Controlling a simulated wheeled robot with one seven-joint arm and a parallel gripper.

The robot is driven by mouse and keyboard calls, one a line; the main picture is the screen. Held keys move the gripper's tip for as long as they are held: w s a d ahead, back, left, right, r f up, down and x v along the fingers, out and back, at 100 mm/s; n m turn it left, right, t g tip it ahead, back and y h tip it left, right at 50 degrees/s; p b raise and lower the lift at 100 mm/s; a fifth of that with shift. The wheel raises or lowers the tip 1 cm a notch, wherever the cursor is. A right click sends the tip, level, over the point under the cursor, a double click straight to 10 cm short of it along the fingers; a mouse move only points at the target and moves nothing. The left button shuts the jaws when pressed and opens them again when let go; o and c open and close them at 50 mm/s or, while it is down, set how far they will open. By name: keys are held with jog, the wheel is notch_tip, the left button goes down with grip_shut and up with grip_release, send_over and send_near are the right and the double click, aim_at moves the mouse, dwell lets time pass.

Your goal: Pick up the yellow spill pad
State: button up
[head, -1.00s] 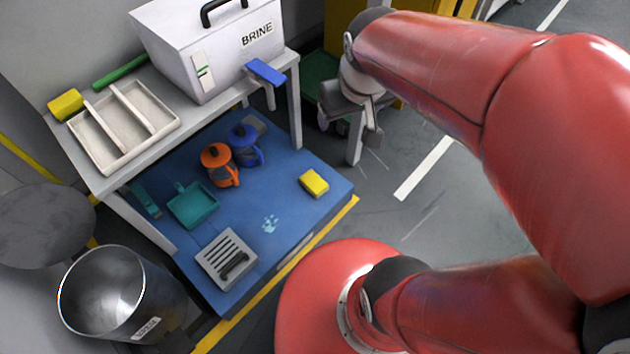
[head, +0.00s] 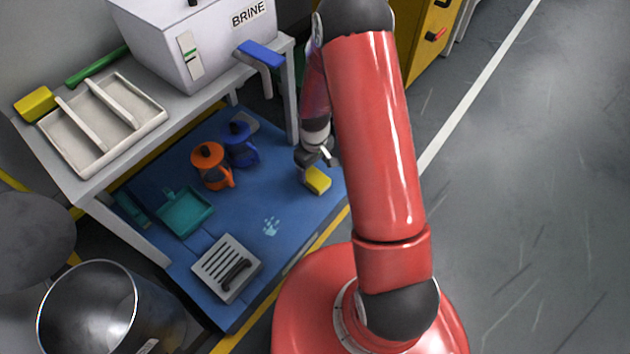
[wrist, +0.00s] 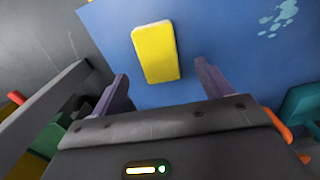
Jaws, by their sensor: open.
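The yellow spill pad (head: 317,181) lies on the blue mat (head: 262,205) near its right edge in the head view. In the wrist view the yellow spill pad (wrist: 156,51) lies flat on the blue surface, just beyond the fingertips and roughly between them. My gripper (wrist: 160,82) is open and empty, its two purple-grey fingers spread to either side of the pad's near end. In the head view my gripper (head: 313,160) is just above and beside the pad, partly hidden by my arm.
A teal dustpan (head: 184,212) and a grey slotted plate (head: 226,268) lie nearer. A table (head: 84,187) with a BRINE box (head: 190,45) stands behind; its leg is close to my gripper.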

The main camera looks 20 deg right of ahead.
aim_at(315, 177)
notch_tip(315, 177, down, 7)
jog(key=shift+d+r+b, duration=0.15)
jog(key=shift+r+b, duration=0.05)
jog(key=shift+b, duration=0.55)
jog(key=shift+r, duration=0.1)
jog(key=c, duration=1.1)
jog(key=shift+o, duration=0.2)
jog(key=shift+r, duration=0.1)
notch_tip(315, 177, up, 20)
jog(key=p, duration=0.4)
